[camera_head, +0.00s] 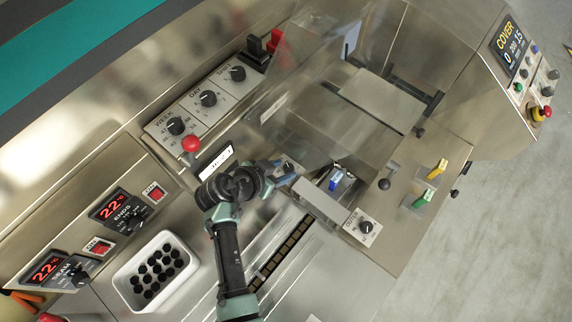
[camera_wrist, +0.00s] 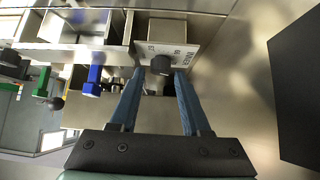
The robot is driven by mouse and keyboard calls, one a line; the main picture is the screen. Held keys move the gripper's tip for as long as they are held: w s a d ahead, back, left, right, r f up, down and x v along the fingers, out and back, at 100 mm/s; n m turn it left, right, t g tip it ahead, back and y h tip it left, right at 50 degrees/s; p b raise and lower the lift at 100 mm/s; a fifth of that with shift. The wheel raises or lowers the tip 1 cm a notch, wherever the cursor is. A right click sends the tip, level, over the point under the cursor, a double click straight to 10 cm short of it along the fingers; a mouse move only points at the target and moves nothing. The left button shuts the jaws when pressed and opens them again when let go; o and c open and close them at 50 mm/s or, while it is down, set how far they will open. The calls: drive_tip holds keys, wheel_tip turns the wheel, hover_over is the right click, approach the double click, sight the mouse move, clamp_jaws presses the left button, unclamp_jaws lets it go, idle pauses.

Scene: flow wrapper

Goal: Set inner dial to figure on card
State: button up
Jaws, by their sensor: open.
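The inner dial (camera_head: 287,166) is a small black knob on a light plate, partly hidden by my gripper in the head view. In the wrist view the dial (camera_wrist: 160,65) sits at the fingertips on a plate with printed numbers, too blurred to read surely. My gripper (camera_wrist: 156,76) is open, its blue fingers on either side of the dial's near end; I cannot tell whether they touch it. In the head view my gripper (camera_head: 285,177) reaches in from the left. A white card (camera_head: 215,162) with dark figures stands left of it; the figures are too small to read surely.
The outer dial (camera_head: 366,227) is at lower right. A blue handle (camera_head: 336,179) stands close right of my gripper; yellow (camera_head: 437,169) and green (camera_head: 422,199) handles lie farther right. A clear cover (camera_head: 318,85) rises above.

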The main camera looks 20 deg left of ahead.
sight(289, 169)
drive_tip(key=shift+x, duration=1.2)
clamp_jaws()
